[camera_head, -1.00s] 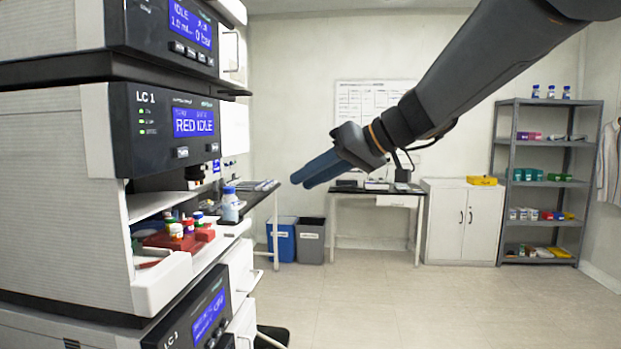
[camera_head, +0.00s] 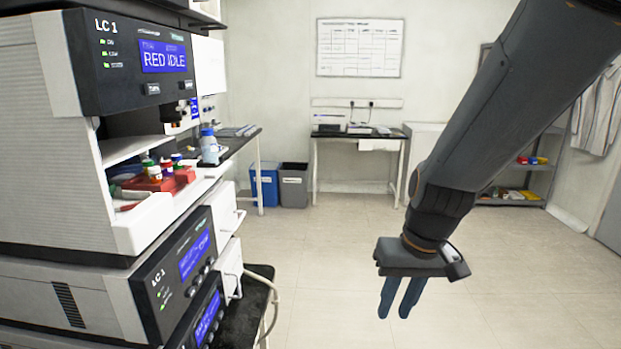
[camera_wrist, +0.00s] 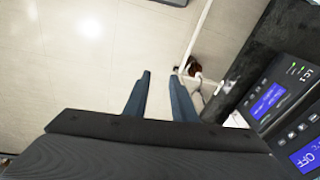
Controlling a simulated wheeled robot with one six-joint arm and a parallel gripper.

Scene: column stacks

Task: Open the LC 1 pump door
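The LC 1 stack stands at the left in the head view. Its lower LC 1 module (camera_head: 182,270) has a dark front with a blue display. White door panels with handles show edge-on at its right: an upper one (camera_head: 224,209) and a lower one (camera_head: 230,270). Both look closed; I cannot read which is the pump door. In the wrist view, dark LC 1 fronts (camera_wrist: 275,98) show at the right, one display reading OFF. My gripper (camera_head: 399,298) hangs fingers down over the floor, right of the stack and apart from it. Its blue fingers (camera_wrist: 159,95) are apart and empty.
An upper LC 1 module (camera_head: 128,60) reads RED IDLE above an open bay with a red vial rack (camera_head: 160,180). A blue-capped bottle (camera_head: 209,147) stands beside it. A pale hose (camera_head: 274,310) hangs by the dark bench edge. Two bins (camera_head: 279,184) stand behind; the floor between is clear.

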